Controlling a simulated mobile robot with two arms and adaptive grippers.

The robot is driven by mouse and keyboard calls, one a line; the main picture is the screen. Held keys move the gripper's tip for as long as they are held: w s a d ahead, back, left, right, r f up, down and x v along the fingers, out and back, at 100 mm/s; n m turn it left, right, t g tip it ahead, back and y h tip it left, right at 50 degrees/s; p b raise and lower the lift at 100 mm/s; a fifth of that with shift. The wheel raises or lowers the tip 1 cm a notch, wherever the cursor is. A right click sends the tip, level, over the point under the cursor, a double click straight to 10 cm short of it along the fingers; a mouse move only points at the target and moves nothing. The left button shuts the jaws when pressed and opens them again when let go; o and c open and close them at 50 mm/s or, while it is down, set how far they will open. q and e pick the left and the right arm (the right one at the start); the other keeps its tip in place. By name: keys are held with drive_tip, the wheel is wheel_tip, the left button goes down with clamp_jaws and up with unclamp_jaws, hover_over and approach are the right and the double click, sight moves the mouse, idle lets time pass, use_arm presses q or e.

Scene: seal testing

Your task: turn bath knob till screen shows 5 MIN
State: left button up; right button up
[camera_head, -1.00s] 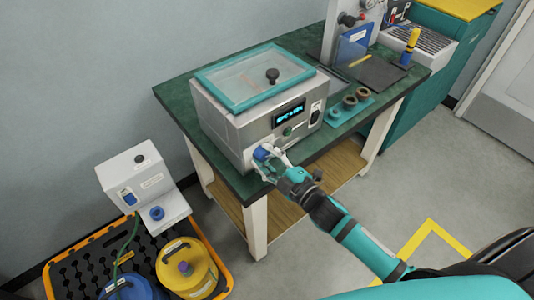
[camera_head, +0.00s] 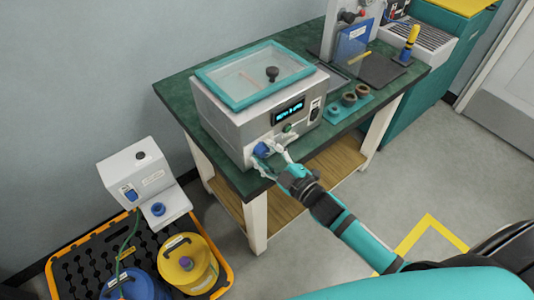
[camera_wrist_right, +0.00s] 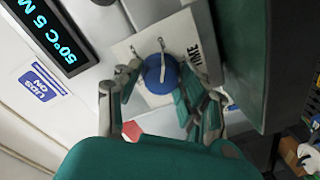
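The bath (camera_head: 225,131) is a grey metal box with a teal-framed clear lid on the bench. Its front has a lit screen (camera_head: 289,111) and a blue knob (camera_head: 262,149). In the right wrist view the screen (camera_wrist_right: 52,32) reads "50°C 5 M", with the rest cut off. The knob (camera_wrist_right: 160,75), beside the label "TIME", has a white pointer line. My right gripper (camera_head: 268,158) is at the knob; in the wrist view its fingers (camera_wrist_right: 161,82) flank the knob closely and appear shut on it. My left gripper is not in view.
Brown rings (camera_head: 348,99) sit on a teal holder right of the bath.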

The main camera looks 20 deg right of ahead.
drive_tip(key=shift+o, duration=1.3)
drive_tip(key=shift+s, duration=0.1)
drive_tip(key=v, duration=1.1)
drive_tip(key=shift+s+d, duration=0.2)
drive_tip(key=shift+s, duration=0.2)
